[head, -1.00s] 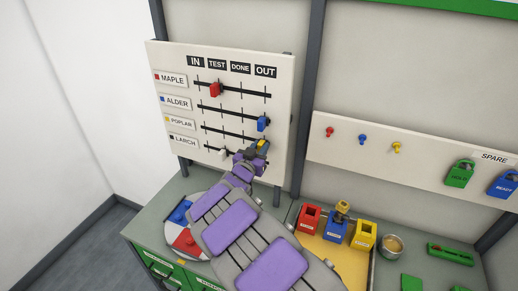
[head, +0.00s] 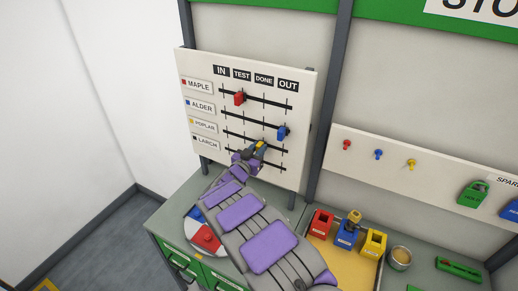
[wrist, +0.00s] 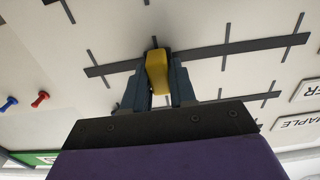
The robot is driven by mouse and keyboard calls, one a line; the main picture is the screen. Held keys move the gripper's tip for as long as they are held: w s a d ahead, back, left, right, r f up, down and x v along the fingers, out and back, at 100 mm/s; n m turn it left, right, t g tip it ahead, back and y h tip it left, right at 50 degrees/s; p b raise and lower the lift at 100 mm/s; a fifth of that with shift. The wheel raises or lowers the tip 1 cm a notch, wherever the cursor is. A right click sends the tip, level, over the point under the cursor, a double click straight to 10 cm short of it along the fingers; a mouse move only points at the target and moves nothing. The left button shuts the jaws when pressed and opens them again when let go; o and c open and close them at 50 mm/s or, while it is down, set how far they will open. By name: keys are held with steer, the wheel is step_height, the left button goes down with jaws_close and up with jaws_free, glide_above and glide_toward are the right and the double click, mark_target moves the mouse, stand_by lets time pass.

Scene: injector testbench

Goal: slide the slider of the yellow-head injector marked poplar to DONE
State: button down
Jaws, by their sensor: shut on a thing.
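The white injector board (head: 300,166) has columns IN, TEST, DONE and OUT and rows maple, alder, poplar and larch. My gripper (head: 260,147) is shut on the yellow slider (head: 261,145) of the poplar (head: 204,126) row. The wrist view shows the yellow slider (wrist: 157,72) between both fingers of my gripper (wrist: 157,82), with the board upside down. It sits on its black track at the third tick mark from the IN end, the DONE column. The larch slider is hidden behind my gripper.
The red slider (head: 239,98) stands at TEST in the maple row. The blue slider (head: 283,132) stands at OUT in the alder row. Red (head: 321,224), blue (head: 345,237) and yellow (head: 373,243) bins are on the bench. A metal cup (head: 400,257) is beside them.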

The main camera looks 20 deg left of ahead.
steer(key=shift+f, duration=0.3)
steer(key=c, duration=1.3)
jaws_free()
steer(key=o, duration=0.3)
steer(key=shift+a+r, duration=0.1)
steer(key=shift+a, duration=0.05)
steer(key=shift+r, duration=0.1)
steer(key=s+a+b, duration=0.1)
steer(key=s+a, duration=0.1)
steer(key=s, duration=1.5)
steer(key=shift+a, duration=0.25)
